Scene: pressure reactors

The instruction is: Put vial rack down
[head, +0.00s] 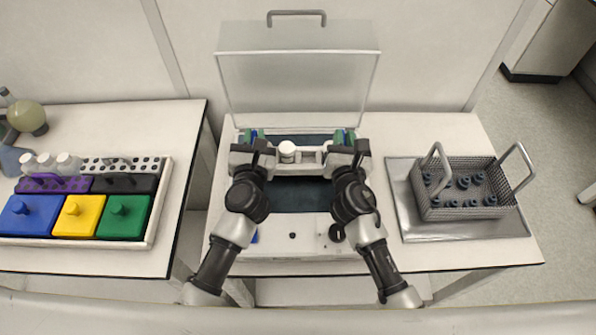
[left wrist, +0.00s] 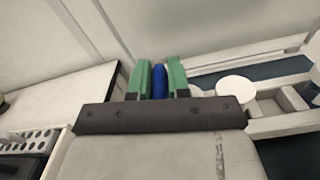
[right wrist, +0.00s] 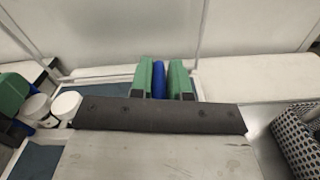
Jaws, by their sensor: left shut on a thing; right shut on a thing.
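The vial rack (head: 310,157) is a white bar-like holder with a round white cap (head: 287,149) in it. It spans between my two grippers, over the dark inside (head: 300,196) of a white open-lidded device. My left gripper (head: 251,135) has green fingertips shut on a blue upright piece at the left end; this blue piece shows in the left wrist view (left wrist: 159,81). My right gripper (head: 345,135) is shut on a similar blue piece at the right end, seen in the right wrist view (right wrist: 158,79). Whether the rack touches the device cannot be told.
The clear lid (head: 298,85) stands open behind the grippers. To the right, a metal tray (head: 413,228) bears a wire basket (head: 430,210) with several dark pieces. On the left table, a white tray (head: 150,237) holds coloured blocks, and a flask (head: 27,117) stands behind.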

